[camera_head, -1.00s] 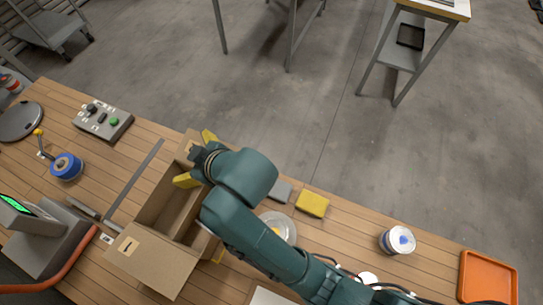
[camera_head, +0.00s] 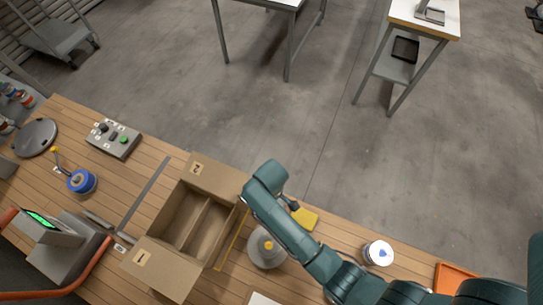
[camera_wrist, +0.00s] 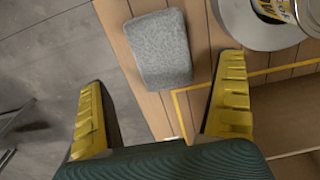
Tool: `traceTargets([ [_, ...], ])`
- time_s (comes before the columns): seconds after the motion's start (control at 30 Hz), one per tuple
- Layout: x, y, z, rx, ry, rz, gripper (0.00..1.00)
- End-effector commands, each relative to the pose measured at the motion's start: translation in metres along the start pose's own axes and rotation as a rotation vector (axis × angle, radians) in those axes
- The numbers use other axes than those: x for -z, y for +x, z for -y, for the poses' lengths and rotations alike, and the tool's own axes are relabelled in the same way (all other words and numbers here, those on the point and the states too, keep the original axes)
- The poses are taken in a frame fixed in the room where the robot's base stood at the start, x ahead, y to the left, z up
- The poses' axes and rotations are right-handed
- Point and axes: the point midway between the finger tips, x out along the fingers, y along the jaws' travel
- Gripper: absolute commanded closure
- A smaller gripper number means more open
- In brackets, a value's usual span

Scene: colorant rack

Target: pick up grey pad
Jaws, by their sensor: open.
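The grey pad (camera_wrist: 160,48) lies on the wooden bench near its edge, a rough-textured block in the upper middle of the wrist view. My gripper (camera_wrist: 163,72) is open, its two yellow ridged fingers spread to either side below the pad. In the head view the pad is hidden behind my arm, and the gripper is mostly hidden too.
A round metal dish (camera_head: 268,258) is near the arm. An open divided cardboard box (camera_head: 157,270) stands to the left. A white tin (camera_head: 378,254) and orange tray (camera_head: 452,277) are to the right.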

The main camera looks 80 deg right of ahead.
Motion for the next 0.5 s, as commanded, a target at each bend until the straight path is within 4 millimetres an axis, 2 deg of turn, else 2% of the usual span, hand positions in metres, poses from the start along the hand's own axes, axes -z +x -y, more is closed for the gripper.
traceTargets([
  [0.3, -0.002, 0.048, 0.003, 0.0, 0.0, 0.0, 0.0],
  [0.5, -0.001, 0.053, 0.003, -0.001, 0.0, -0.002, 0.0],
])
